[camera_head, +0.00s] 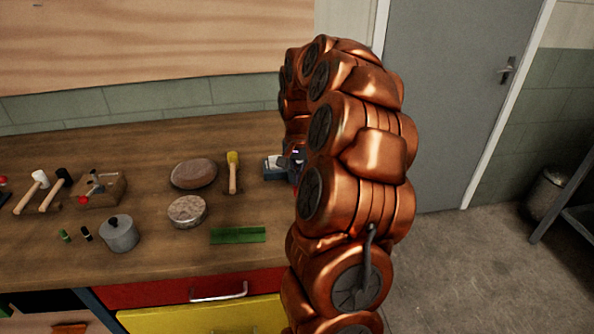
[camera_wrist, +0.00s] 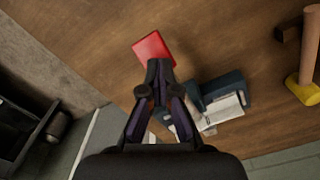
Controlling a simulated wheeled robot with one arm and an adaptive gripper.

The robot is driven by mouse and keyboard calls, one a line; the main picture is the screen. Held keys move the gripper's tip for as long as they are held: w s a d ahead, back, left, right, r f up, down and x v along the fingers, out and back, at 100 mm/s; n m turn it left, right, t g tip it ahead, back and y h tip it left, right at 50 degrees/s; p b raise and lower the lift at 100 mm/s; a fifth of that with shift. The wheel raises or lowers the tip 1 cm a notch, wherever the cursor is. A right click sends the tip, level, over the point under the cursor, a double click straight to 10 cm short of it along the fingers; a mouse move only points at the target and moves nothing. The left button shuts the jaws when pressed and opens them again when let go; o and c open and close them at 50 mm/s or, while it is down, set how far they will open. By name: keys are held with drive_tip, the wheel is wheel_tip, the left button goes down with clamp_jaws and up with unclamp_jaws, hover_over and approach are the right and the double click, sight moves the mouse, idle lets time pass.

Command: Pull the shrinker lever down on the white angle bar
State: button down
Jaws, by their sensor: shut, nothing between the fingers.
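My gripper (camera_wrist: 159,66) is shut and empty in the wrist view, with its dark fingertips together over the wooden bench. The blue-grey shrinker (camera_wrist: 226,84) is just right of the fingers, partly behind the right one. The white angle bar (camera_wrist: 222,112) lies at the shrinker, tilted in the picture. A red block-like piece (camera_wrist: 152,46) shows just beyond the fingertips; I cannot tell whether it is the lever's handle or whether the fingertips touch it. In the head view, my copper arm hides most of the shrinker (camera_head: 274,167), and only its left part shows.
A yellow-headed mallet (camera_wrist: 304,88) lies to the right in the wrist view. On the bench (camera_head: 150,260) stand a grey pot (camera_head: 119,234), round pads (camera_head: 188,211), a green strip (camera_head: 238,235) and hammers (camera_head: 32,190). The bench edge and floor are close to the gripper.

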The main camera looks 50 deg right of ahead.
drive_tip(key=shift+f, duration=0.45)
wheel_tip(320, 180, up, 11)
drive_tip(key=p, duration=0.1)
idle(1.3)
idle(0.6)
